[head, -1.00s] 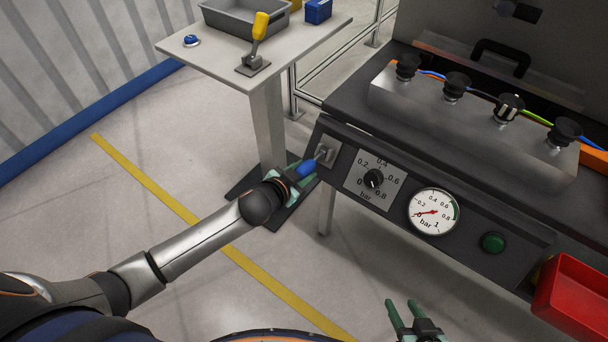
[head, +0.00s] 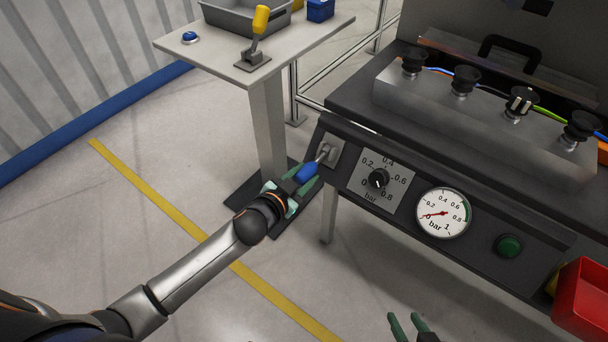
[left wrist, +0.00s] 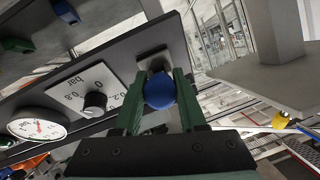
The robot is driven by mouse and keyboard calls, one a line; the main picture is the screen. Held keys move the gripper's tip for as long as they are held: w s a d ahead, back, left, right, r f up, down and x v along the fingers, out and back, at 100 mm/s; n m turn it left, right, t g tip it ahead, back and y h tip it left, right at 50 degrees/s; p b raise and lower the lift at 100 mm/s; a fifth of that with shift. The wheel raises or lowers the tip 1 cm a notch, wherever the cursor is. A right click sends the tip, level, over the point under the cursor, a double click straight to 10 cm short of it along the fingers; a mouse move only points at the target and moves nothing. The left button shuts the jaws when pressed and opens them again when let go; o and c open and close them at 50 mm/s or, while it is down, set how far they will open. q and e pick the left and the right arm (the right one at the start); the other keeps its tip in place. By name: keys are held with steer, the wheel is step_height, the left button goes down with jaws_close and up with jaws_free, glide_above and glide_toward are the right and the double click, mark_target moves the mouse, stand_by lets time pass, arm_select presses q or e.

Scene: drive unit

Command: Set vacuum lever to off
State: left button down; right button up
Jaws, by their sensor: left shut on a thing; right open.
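The vacuum lever has a blue grip (head: 307,172) on a metal stem that comes out of a light plate (head: 326,151) at the left end of the dark front panel. It points down and toward me. My left gripper (head: 300,184) is shut on the blue grip. In the left wrist view the blue knob (left wrist: 159,90) sits between the green fingers, with the plate behind it. My right gripper (head: 408,325) is open and empty at the bottom edge of the head view, away from the panel.
The panel carries a black pressure dial (head: 379,178), a round gauge (head: 442,213) with its red needle near 0, and a green button (head: 508,245). A red bin (head: 582,300) stands at the right. A side table (head: 205,52) holds a yellow-handled lever (head: 259,22).

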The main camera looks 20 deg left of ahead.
arm_select(q)
steer(key=shift+c, duration=2.3)
jaws_free()
steer(key=shift+s, duration=0.1)
steer(key=p+v, duration=0.2)
steer(key=v, duration=1)
arm_select(e)
steer(key=shift+a+r, duration=0.1)
steer(key=shift+r, duration=0.65)
arm_select(q)
steer(key=shift+s, duration=0.1)
steer(key=s+d+f+n+g, duration=0.2)
steer(key=s+f+g, duration=0.1)
steer(key=s+f, duration=0.3)
steer(key=s+d+f+n+g, duration=0.2)
steer(key=s+d+f, duration=0.1)
steer(key=s+f, duration=0.25)
steer(key=s+a+r+y+p, duration=0.1)
steer(key=a+r+p, duration=0.3)
steer(key=r+p, duration=0.6)
steer(key=s+p, duration=0.1)
steer(key=p, duration=0.3)
steer(key=shift+r+n, duration=0.3)
arm_select(e)
steer(key=s+d+r+h, duration=0.1)
steer(key=d+r, duration=0.2)
steer(key=r, duration=0.7)
steer(key=shift+s+d+r+m, duration=0.2)
steer(key=shift+s+m, duration=0.15)
steer(key=shift+m, duration=0.05)
